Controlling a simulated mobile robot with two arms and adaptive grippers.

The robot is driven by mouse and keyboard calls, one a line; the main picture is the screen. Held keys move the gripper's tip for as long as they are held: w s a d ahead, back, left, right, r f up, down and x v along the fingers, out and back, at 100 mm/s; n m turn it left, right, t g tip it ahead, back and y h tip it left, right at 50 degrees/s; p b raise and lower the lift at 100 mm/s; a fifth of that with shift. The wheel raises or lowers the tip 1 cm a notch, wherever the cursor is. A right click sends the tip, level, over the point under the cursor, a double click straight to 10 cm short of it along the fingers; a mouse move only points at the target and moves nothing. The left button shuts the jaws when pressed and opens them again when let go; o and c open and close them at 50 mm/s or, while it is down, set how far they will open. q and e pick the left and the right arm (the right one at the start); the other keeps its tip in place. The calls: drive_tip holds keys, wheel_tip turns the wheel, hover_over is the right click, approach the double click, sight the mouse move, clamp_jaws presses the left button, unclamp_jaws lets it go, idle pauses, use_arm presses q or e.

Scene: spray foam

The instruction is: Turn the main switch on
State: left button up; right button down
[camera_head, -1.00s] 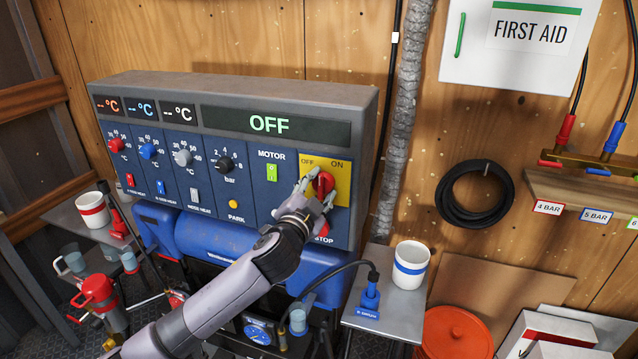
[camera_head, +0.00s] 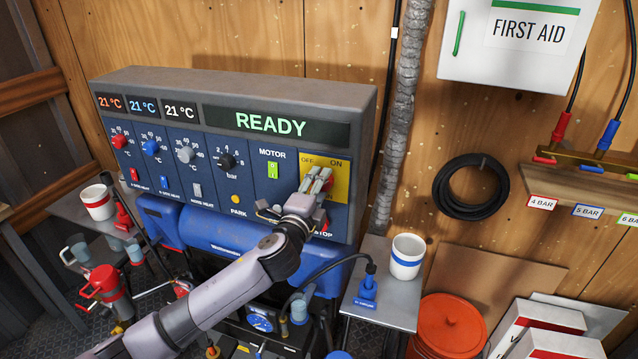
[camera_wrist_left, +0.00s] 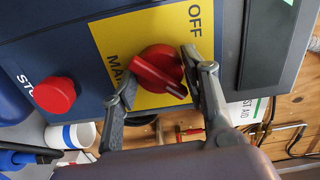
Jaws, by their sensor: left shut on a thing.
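The main switch (camera_wrist_left: 160,68) is a red rotary knob on a yellow plate (camera_head: 342,172) marked OFF and ON, at the right of the blue control panel. My left gripper (camera_head: 318,180) is at the knob and covers most of it in the head view. In the left wrist view my left gripper (camera_wrist_left: 155,82) has its fingers on either side of the knob, shut on it. The main display (camera_head: 270,123) reads READY in green. The three small displays (camera_head: 143,106) read 21 °C. My right gripper is not in view.
A red stop button (camera_wrist_left: 54,94) sits beside the yellow plate. A green motor switch (camera_head: 272,170) is left of it. A shelf with a white mug (camera_head: 407,257) and a blue plug (camera_head: 368,286) stands right of the panel. A grey hose (camera_head: 398,110) hangs on the wall.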

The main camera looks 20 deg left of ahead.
use_arm(q)
drive_tip(key=shift+f+m, duration=0.2)
drive_tip(key=shift+m, duration=0.1)
drive_tip(key=o, duration=1.1)
drive_tip(key=shift+r, duration=0.1)
drive_tip(key=shift+o, duration=0.2)
drive_tip(key=s, duration=1.2)
drive_tip(key=shift+a, duration=0.25)
